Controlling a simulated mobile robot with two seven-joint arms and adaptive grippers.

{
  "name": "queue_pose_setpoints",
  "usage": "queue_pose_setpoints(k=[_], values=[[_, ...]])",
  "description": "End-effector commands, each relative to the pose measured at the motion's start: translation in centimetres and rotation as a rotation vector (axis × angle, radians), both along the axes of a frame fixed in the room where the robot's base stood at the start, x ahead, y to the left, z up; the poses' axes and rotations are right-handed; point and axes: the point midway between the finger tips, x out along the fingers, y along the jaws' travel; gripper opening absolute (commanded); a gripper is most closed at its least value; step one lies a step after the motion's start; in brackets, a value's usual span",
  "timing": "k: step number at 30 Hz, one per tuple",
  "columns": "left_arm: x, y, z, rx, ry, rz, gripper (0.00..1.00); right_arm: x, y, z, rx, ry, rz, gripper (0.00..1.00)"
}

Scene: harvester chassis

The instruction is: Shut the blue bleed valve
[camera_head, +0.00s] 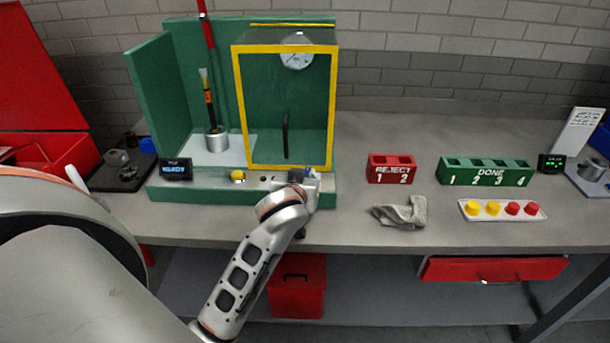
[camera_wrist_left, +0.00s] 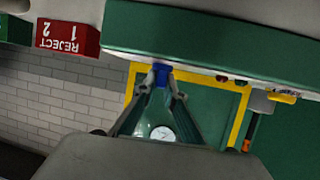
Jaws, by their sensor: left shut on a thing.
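The blue bleed valve (camera_head: 309,171) is a small blue knob on the front ledge of the green test stand (camera_head: 170,193), below the right side of the yellow-framed window. In the head view it is mostly hidden by my left gripper (camera_head: 304,178). In the left wrist view, which is upside down, the blue valve (camera_wrist_left: 161,74) sits between the fingertips of my left gripper (camera_wrist_left: 161,93). The fingers are closed on it from both sides. Whether the valve is turned open or shut cannot be told. My right gripper is not in view.
A yellow knob (camera_head: 238,176) and a small display (camera_head: 176,169) are on the stand's left front. A gauge (camera_head: 296,60) is behind the window. To the right are a red REJECT rack (camera_head: 391,168), a green DONE rack (camera_head: 486,171), a grey cloth (camera_head: 402,212) and a cap tray (camera_head: 540,213).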

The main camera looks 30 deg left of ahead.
Motion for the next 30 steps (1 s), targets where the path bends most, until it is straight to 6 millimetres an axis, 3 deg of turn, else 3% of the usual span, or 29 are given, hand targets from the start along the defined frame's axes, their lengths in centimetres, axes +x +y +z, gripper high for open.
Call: queue_pose_setpoints(k=[12,29,30], values=[[0.04,-0.42,-0.63,-0.003,0.013,0.144,0.0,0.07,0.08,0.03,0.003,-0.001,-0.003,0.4],[0.0,-0.35,-0.74,-0.003,0.014,0.165,0.0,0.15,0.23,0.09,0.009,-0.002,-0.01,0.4],[0.0,-0.34,-0.74,-0.003,0.015,0.165,0.2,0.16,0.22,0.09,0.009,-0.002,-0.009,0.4]])
